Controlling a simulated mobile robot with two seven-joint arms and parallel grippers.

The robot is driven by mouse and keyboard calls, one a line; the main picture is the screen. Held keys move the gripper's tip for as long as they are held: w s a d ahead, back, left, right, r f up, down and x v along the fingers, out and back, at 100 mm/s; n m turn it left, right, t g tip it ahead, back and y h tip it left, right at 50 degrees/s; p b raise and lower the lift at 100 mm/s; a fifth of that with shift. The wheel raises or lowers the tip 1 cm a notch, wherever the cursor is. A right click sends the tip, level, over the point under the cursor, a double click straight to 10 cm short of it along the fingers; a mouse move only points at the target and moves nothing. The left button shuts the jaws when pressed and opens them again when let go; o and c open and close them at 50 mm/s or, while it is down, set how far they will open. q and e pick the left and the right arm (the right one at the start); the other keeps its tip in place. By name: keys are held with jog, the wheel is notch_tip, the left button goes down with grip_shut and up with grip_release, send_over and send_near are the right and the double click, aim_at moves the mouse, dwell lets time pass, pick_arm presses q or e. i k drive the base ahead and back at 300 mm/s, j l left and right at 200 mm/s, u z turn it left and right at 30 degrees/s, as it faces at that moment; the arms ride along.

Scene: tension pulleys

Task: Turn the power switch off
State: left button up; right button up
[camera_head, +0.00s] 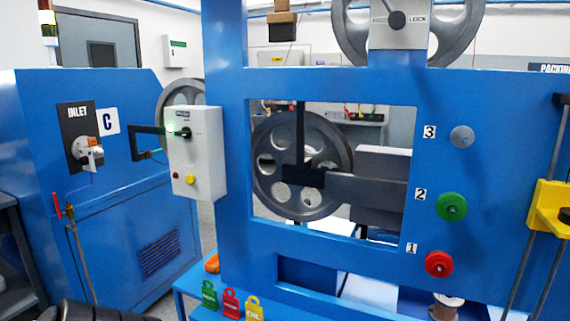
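A light grey control box (205,160) is mounted on the left side of the blue frame. On its face is a dark rotary switch (185,133) with a small label above it, too small to read surely, and a green glow at its left. A yellow button (190,180) and a small red button or lamp (175,176) sit below. A dark rounded shape at the bottom left edge may be part of my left arm; no gripper fingers show there. My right gripper is not seen. Nothing touches the box or its switch.
The blue frame (330,82) has red (439,264), green (451,207) and grey (462,137) knobs at right. The left blue cabinet (120,215) carries an INLET handle (88,152). Green (209,295), red (230,304) and yellow (254,310) tags stand below the box.

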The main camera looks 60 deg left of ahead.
aim_at(186, 133)
jog(key=u, duration=2.45)
